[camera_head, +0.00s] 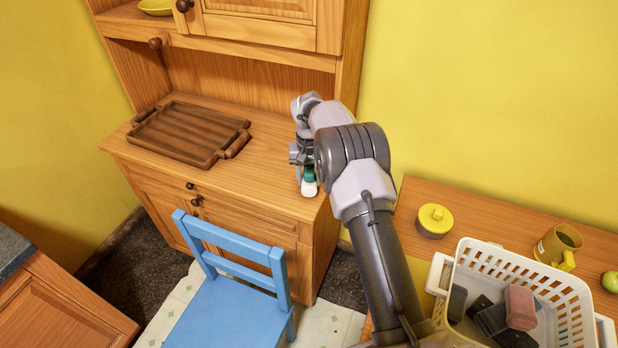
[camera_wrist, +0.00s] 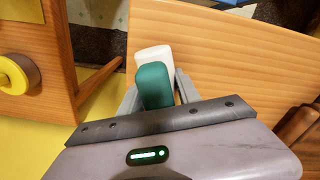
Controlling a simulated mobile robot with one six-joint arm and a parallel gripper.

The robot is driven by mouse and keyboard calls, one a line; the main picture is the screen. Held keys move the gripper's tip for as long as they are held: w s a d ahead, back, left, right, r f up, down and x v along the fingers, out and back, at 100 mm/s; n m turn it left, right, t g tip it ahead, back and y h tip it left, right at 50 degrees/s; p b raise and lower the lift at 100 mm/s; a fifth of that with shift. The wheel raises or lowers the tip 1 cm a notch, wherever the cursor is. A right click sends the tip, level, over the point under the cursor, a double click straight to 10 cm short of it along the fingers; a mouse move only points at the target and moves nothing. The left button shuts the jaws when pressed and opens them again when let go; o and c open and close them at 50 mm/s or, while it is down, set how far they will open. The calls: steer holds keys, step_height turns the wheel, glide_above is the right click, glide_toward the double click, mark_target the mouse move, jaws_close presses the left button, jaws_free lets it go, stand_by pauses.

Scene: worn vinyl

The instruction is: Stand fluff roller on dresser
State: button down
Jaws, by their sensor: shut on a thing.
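The fluff roller (camera_head: 308,181) has a teal part and a white part. In the wrist view its teal end (camera_wrist: 154,86) is nearest, with the white part beyond. My gripper (camera_head: 304,168) is shut on the roller, with a finger on each side in the wrist view (camera_wrist: 156,92). It holds the roller at the right end of the wooden dresser's top (camera_head: 265,170), near the front edge. I cannot tell whether the roller touches the top. My arm hides part of the gripper and roller in the head view.
A brown slatted tray (camera_head: 185,133) lies on the dresser's left side. A blue chair (camera_head: 230,300) stands in front. At right, a table (camera_head: 470,205) bears a yellow-lidded pot (camera_head: 435,220), a mug (camera_head: 558,244) and a white basket (camera_head: 560,290). The dresser top between tray and gripper is clear.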

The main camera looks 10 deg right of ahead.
steer(key=shift+f+b, duration=0.35)
steer(key=shift+f, duration=0.25)
stand_by(0.7)
steer(key=c, duration=0.8)
jaws_free()
steer(key=shift+o, duration=0.2)
steer(key=shift+r, duration=0.1)
steer(key=shift+r+p, duration=2.9)
steer(key=shift+r, duration=1.05)
step_height(320, 180, up, 17)
steer(key=p, duration=0.4)
steer(key=shift+r+p, duration=0.2)
steer(key=shift+p, duration=0.1)
